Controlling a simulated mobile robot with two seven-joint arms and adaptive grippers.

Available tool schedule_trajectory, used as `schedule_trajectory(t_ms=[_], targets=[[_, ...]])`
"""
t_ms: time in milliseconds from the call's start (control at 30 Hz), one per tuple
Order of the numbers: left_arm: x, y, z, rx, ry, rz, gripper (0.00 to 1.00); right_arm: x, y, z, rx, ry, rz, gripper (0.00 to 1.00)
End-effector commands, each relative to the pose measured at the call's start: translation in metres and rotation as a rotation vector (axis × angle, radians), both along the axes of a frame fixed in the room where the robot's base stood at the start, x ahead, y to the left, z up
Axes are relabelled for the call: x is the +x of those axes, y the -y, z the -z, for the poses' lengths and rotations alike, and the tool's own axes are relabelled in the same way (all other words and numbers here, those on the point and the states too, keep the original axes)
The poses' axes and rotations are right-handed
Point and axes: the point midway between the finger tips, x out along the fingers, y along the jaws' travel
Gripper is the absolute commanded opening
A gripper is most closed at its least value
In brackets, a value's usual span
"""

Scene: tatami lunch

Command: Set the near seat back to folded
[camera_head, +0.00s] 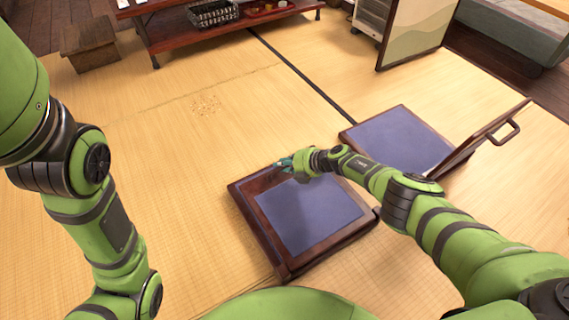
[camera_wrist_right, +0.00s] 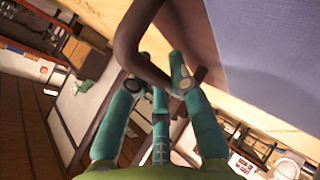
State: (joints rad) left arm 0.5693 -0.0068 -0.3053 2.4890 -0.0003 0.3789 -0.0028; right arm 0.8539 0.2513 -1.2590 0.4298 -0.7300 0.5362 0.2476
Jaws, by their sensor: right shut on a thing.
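The near seat (camera_head: 305,212) is a dark wooden frame with a blue pad, low on the tatami in the middle of the head view. No raised back stands up from it there, and I cannot tell seat from back exactly. The gripper partly hides the handle. My left arm enters at left, but its gripper is out of view.
The far seat (camera_head: 397,139) lies to the right of the near one, with its back (camera_head: 478,140) raised and tilted, a handle on top. A low red-brown table (camera_head: 185,28) and wooden stool (camera_head: 90,43) stand behind. The tatami at left is clear.

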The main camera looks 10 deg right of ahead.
Motion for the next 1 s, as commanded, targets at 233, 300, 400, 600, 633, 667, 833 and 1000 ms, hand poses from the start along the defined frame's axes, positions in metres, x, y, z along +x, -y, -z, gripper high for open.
schedule_trajectory(t_ms=[233, 300, 400, 600, 633, 667, 833, 1000], targets=[[0.000, 0.000, 0.001, 0.000, -0.001, 0.000, 0.40, 0.000, -0.002, 0.003, -0.003, 0.000, 0.003, 0.46], [0.000, 0.000, 0.001, 0.000, -0.001, 0.000, 0.40, -0.001, -0.001, 0.003, -0.004, -0.001, 0.003, 0.46], [0.000, 0.000, 0.001, 0.001, -0.001, 0.001, 0.40, -0.001, -0.001, 0.003, -0.004, -0.002, 0.002, 0.46], [-0.001, -0.001, 0.001, -0.001, 0.002, 0.002, 0.40, -0.001, 0.001, 0.003, -0.004, -0.001, 0.002, 0.46], [-0.001, -0.001, 0.001, -0.001, 0.002, 0.002, 0.40, -0.001, 0.001, 0.002, -0.005, -0.001, 0.002, 0.46], [0.000, -0.001, 0.001, -0.001, 0.002, 0.002, 0.40, -0.001, 0.002, 0.002, -0.005, -0.001, 0.002, 0.46], [0.000, 0.000, 0.001, -0.001, 0.001, 0.000, 0.40, -0.003, 0.008, -0.003, -0.009, 0.003, 0.000, 0.46], [0.000, 0.000, 0.001, 0.000, 0.000, 0.000, 0.40, -0.009, 0.015, -0.011, -0.008, 0.002, -0.001, 0.46]])
